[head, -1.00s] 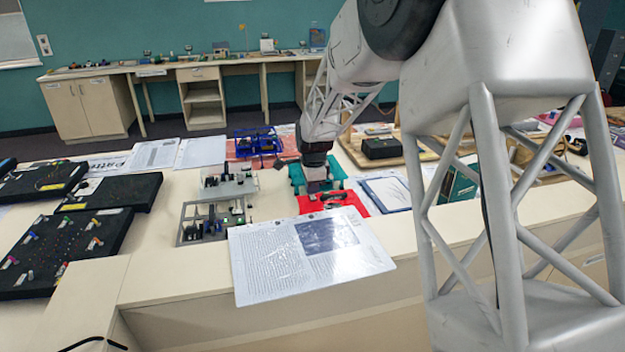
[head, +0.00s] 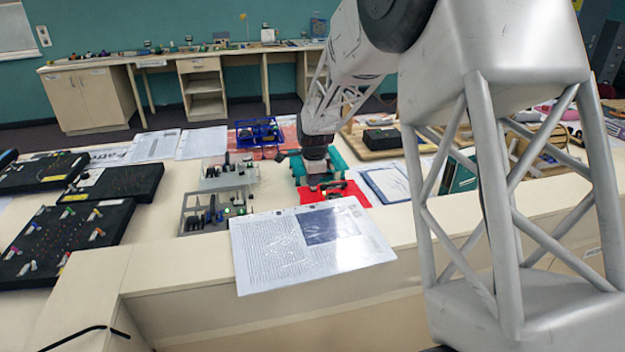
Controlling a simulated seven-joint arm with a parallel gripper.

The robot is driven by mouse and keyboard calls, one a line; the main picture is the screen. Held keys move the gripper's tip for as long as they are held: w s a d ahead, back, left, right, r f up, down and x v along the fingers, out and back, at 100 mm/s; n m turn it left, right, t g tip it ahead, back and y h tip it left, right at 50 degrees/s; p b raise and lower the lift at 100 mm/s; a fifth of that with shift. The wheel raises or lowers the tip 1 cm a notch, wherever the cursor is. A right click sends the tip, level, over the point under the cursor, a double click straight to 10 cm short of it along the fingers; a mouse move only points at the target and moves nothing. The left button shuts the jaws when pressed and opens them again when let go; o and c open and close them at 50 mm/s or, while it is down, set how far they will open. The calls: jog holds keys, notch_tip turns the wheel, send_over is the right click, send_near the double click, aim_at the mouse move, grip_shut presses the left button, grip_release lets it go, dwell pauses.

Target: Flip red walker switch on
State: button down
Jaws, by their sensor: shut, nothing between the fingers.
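The red walker (head: 352,188) sits on the table near the middle of the head view, just behind the printed sheet. Small dark and green parts show on its top; the switch is too small to make out. My gripper (head: 319,186) points down over the back left part of the red walker, with the teal walker (head: 298,169) right behind. Its fingers are shut with nothing between them. I cannot tell whether the fingertips touch the red walker.
Grey walkers (head: 190,223) stand to the left, with a blue one (head: 258,131) farther back. A laminated sheet (head: 270,262) lies at the table's front edge. Black boards (head: 62,240) are at far left. A clipboard (head: 372,182) and wooden trays (head: 368,148) lie to the right.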

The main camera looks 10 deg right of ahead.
aim_at(315, 193)
jog(key=shift+s+f, duration=0.2)
jog(key=shift+s, duration=0.3)
jog(key=shift+s+f, duration=0.2)
jog(key=shift+s, duration=0.3)
notch_tip(315, 193, up, 15)
jog(key=s, duration=0.1)
jog(key=shift+s, duration=0.15)
dwell(0.4)
jog(key=shift+f, duration=0.1)
jog(key=shift+s, duration=0.1)
